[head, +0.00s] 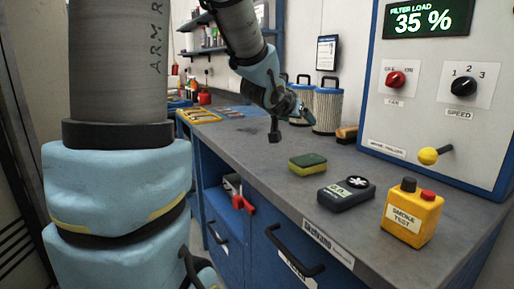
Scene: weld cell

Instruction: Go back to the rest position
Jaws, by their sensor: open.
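A dark handheld meter (346,193) and a yellow smoke test box (411,217) stand on the bench at right. Filter cartridges (328,106) stand behind my gripper. A control panel (430,115) rises at right. Blue drawers (262,255) with black handles are below.

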